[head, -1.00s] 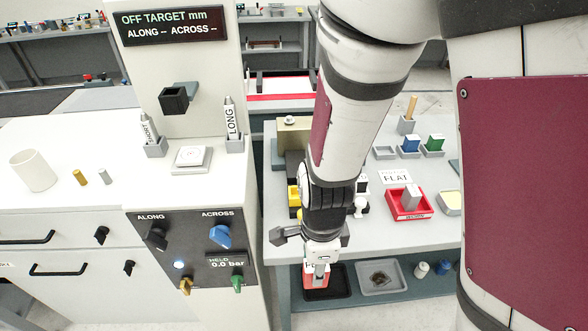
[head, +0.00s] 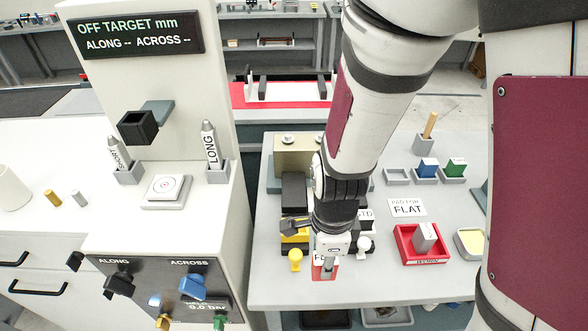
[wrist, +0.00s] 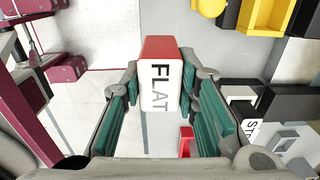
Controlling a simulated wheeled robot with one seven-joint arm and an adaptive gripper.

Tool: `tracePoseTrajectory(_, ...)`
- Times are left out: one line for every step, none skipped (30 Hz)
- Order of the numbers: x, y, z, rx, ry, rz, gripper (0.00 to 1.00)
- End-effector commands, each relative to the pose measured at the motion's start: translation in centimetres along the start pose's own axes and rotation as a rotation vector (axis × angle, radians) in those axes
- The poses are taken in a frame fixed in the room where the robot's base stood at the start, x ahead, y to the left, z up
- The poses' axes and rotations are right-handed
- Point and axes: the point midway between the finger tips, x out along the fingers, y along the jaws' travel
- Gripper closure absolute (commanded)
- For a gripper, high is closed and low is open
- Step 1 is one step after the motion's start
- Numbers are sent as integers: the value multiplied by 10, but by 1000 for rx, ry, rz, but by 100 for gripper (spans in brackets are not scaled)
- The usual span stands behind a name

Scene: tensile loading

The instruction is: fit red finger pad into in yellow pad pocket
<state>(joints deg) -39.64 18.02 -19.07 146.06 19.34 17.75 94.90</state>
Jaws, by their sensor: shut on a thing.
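My gripper (wrist: 163,88) is shut on a red finger pad (wrist: 160,48), a red block with a white face marked FLAT. In the head view the pad (head: 318,271) hangs below my gripper (head: 330,252), by the table's near edge. The yellow pad pocket (head: 290,237) is at the table's left side, partly hidden by my wrist. In the wrist view a yellow open box (wrist: 277,16), apparently this pocket, shows at the top right, apart from the held pad. The pocket's inside is not clear.
A yellow knob (head: 295,257) and a white knob (head: 364,243) stand at the fixture's front. The white machine (head: 215,235) stands left.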

Motion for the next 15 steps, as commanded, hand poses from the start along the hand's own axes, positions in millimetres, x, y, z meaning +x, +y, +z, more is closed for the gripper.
tracePoseTrajectory(4,-13,4,-3,-2,-4,100)
tracePoseTrajectory(5,-18,7,-5,-2,-4,100)
tracePoseTrajectory(7,-27,10,-4,-2,-5,100)
tracePoseTrajectory(6,-32,12,0,0,-4,100)
tracePoseTrajectory(6,-39,14,1,1,-3,100)
tracePoseTrajectory(7,-47,18,1,1,-2,100)
tracePoseTrajectory(7,-54,20,1,1,-2,100)
tracePoseTrajectory(8,-60,23,1,1,-3,100)
tracePoseTrajectory(9,-69,27,1,0,-2,100)
tracePoseTrajectory(9,-76,29,0,1,-2,100)
tracePoseTrajectory(10,-83,32,0,1,-2,100)
tracePoseTrajectory(11,-91,36,0,0,-2,100)
tracePoseTrajectory(12,-98,38,0,1,-2,100)
tracePoseTrajectory(12,-104,41,1,1,-2,100)
tracePoseTrajectory(13,-112,44,1,1,-2,100)
